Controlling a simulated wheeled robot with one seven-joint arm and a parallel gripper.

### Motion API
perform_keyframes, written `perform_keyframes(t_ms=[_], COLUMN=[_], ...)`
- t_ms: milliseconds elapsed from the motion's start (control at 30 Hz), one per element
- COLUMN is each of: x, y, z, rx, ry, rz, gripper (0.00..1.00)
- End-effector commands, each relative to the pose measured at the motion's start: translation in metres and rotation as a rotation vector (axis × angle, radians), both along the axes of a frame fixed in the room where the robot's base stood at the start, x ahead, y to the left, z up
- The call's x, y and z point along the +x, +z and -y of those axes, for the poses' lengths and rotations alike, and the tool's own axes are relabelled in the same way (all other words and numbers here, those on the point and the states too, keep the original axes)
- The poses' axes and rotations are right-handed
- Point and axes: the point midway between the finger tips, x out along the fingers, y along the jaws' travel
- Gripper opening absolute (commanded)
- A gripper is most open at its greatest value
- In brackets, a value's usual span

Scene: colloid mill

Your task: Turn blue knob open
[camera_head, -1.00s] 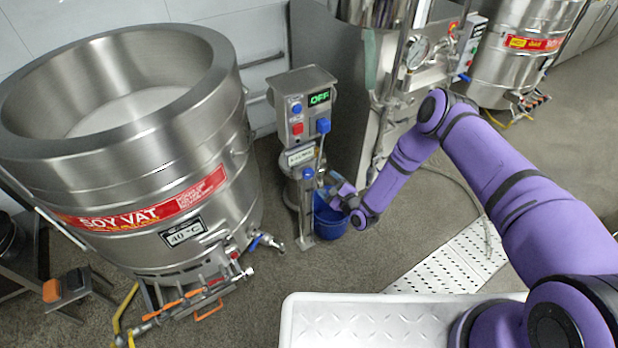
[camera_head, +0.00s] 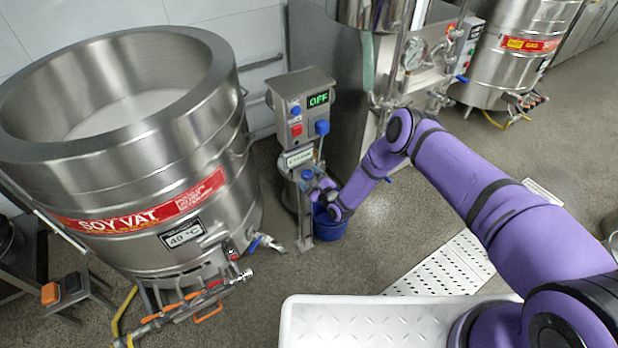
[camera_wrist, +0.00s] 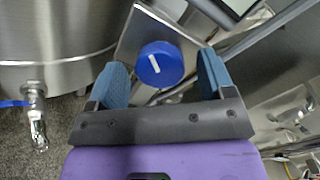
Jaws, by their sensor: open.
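The blue knob (camera_wrist: 160,64) has a white line on its face and sits on a metal plate. In the wrist view it lies between and just beyond the two blue finger pads of my gripper (camera_wrist: 165,82). The fingers are apart, with the knob nearer the left pad and no clear contact. In the head view the knob (camera_head: 307,174) is on the lower front of the colloid mill (camera_head: 300,110), whose display reads OFF. My gripper (camera_head: 318,187) is right beside the knob there, partly hidden by my wrist.
A blue bucket (camera_head: 330,222) stands on the floor under my wrist. The large soy vat (camera_head: 125,190) is close on the left, with a blue-handled valve (camera_head: 266,241). Steel equipment with a gauge (camera_head: 413,55) stands behind my arm. A white tray (camera_head: 370,320) is in front.

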Motion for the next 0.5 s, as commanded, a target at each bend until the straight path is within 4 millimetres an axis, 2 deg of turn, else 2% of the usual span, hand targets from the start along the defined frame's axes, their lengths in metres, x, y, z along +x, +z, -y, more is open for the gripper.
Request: perform_keyframes(t_ms=[367, 400, 500], x=[0.0055, 0.0055, 0.0054], y=[0.0002, 0.0002, 0.0002], z=[-0.0047, -0.0047, -0.0046], rx=[0.001, 0.001, 0.0], ry=[0.001, 0.0, 0.0], rz=[0.0, -0.001, 0.0], gripper=[0.75, 0.73, 0.5])
